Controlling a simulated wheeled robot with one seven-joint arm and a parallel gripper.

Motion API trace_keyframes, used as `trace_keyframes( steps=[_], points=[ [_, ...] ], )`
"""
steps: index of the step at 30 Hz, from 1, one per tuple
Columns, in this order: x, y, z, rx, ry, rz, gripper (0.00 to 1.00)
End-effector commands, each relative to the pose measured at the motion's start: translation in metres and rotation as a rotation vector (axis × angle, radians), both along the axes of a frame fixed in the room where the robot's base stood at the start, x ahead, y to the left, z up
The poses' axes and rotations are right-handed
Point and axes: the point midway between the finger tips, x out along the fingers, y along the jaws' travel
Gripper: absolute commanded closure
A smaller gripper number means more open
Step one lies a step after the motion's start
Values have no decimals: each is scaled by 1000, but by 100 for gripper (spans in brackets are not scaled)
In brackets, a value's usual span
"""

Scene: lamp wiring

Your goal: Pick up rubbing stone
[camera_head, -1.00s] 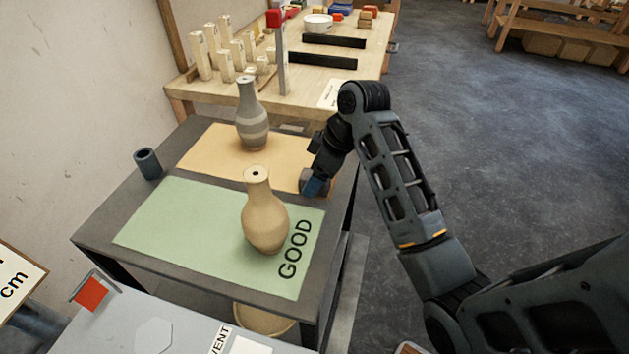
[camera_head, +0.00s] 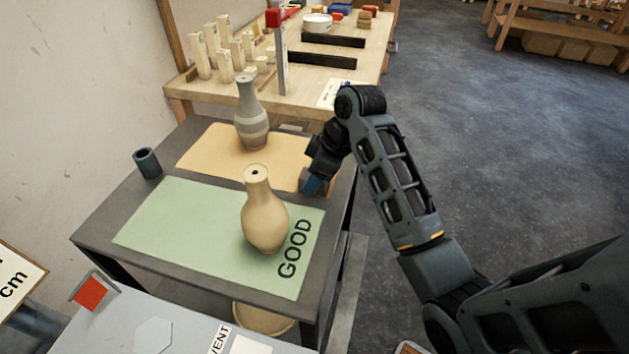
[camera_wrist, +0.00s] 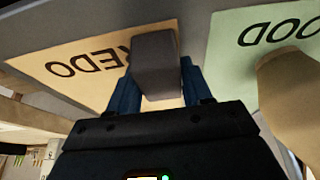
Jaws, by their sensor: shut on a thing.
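The rubbing stone (camera_wrist: 155,63) is a grey block seen in the wrist view. It sits between the two blue fingers of my gripper (camera_wrist: 158,92), which is shut on it. In the head view my gripper (camera_head: 311,184) is at the right edge of the orange mat, low over the table, and the stone is mostly hidden there. In the wrist view the stone covers part of the REDO lettering on the orange mat (camera_wrist: 75,65). I cannot tell whether it still touches the table.
A tan vase (camera_head: 264,217) stands on the green GOOD mat (camera_head: 165,226), close to my gripper. A grey banded vase (camera_head: 251,118) stands on the orange mat. A dark blue cup (camera_head: 147,163) is at the table's left edge. A wooden bench (camera_head: 300,82) with blocks stands behind.

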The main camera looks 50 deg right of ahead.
Motion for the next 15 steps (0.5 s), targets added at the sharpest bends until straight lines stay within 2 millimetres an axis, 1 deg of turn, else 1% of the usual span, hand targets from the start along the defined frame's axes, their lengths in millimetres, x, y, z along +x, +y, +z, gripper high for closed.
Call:
trace_keyframes(
  steps=[10, 15],
  points=[
    [0, 0, 3, -1, -1, 1, 90],
    [1, -1, 15, -2, -3, 0, 90]
  ],
)
